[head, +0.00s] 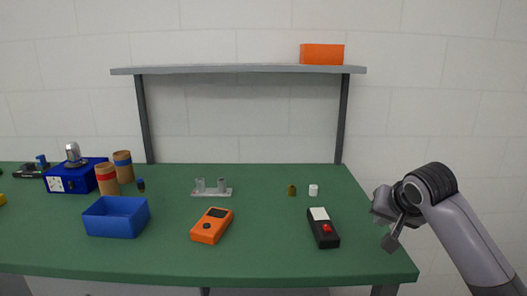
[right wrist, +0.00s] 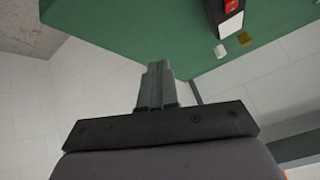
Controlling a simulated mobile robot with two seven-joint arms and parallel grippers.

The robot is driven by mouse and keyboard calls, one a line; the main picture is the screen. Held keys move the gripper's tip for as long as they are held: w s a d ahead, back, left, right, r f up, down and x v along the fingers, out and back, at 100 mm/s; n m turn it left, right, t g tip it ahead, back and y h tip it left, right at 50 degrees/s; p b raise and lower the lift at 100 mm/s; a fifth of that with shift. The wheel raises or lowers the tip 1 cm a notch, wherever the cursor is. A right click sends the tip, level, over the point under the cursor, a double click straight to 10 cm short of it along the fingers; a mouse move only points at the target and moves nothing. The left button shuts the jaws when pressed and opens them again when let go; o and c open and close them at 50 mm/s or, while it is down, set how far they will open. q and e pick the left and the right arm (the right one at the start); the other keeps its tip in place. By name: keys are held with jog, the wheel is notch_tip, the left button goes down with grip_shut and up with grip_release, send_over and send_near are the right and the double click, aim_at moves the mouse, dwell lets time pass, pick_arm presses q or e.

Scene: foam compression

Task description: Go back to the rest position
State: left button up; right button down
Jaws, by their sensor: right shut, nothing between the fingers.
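My right gripper (head: 392,240) is at the right side of the head view, beside the right edge of the green table (head: 270,258). In the right wrist view the fingers of my right gripper (right wrist: 157,70) are together, with nothing between them. My left gripper does not show in either view.
On the table are a black device with a red button (head: 323,229), an orange meter (head: 211,226), a blue bin (head: 116,217), a grey fixture (head: 211,188), a white cap (head: 313,190) and brown tubes (head: 106,179). A shelf (head: 240,69) holds an orange box (head: 321,54).

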jog(key=s+d+r+m+h, duration=0.1)
jog(key=s+d+h, duration=0.1)
jog(key=d, duration=0.7)
jog(key=s+d+r+m+g+h, duration=0.1)
jog(key=s+d+r+h, duration=0.15)
jog(key=d, duration=0.65)
jog(key=s+d+m+h, duration=0.1)
jog(key=s+d+h, duration=0.15)
jog(key=d, duration=0.75)
jog(key=s+a+f+n+t+y, duration=0.1)
jog(key=s+a+f+n, duration=0.15)
jog(key=f, duration=0.45)
jog(key=s+a+f+n+y, duration=0.1)
jog(key=a+f+n, duration=0.1)
jog(key=f+n, duration=0.35)
jog(key=s+a+f+n+t+y, duration=0.1)
jog(key=s+a+f+n, duration=0.1)
jog(key=f, duration=0.7)
jog(key=s+a+f+n+y, duration=0.3)
jog(key=s+a+f+n, duration=0.25)
jog(key=s+f, duration=0.25)
jog(key=s+a+f+n+y, duration=0.3)
jog(key=s+a+n, duration=0.15)
jog(key=s, duration=0.45)
jog(key=s+a+m+t+p, duration=0.1)
jog(key=a+m+p, duration=0.1)
jog(key=a+m, duration=0.8)
jog(key=a, duration=0.7)
jog(key=shift+s+p, duration=0.25)
jog(key=shift+p, duration=0.15)
